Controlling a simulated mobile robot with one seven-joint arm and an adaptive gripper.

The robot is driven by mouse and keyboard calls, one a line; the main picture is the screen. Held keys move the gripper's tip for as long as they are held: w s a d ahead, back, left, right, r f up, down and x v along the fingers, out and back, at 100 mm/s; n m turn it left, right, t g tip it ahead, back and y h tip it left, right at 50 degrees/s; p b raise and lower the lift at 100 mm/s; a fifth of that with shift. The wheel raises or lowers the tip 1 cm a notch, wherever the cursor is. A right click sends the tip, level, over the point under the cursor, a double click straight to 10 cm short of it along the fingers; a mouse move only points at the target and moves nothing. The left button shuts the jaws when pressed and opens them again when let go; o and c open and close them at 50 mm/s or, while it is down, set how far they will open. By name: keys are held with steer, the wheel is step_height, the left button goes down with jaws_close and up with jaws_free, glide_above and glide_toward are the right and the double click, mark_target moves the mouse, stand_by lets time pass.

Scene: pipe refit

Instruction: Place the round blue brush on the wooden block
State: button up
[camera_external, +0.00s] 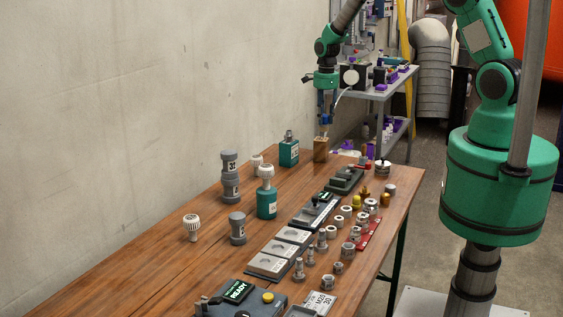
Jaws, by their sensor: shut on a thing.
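The wooden block (321,149) is a small upright brown block near the far end of the wooden table. My gripper (325,115) points down directly above the block. It is shut on a slim blue thing (325,104), which looks like the round blue brush. The fingers cover much of it and its shape is too small to make out. The lower end of what I hold is close over the block's top; I cannot tell whether they touch.
A teal bottle (289,151) stands just left of the block. A dark green fixture (344,181) and a grey cylindrical part (382,168) lie to its right. Several fittings cover the table's right side. A grey cart (391,88) stands behind, and a concrete wall is at left.

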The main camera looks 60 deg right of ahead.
steer(key=shift+w+d+f, duration=0.1)
steer(key=shift+w+d, duration=0.15)
steer(key=shift+w, duration=0.3)
steer(key=shift+f, duration=1.75)
steer(key=shift+f, duration=0.1)
steer(key=o, duration=1.1)
steer(key=shift+o, duration=0.2)
step_height(320, 180, up, 12)
steer(key=shift+s+r, duration=0.1)
steer(key=shift+r, duration=0.05)
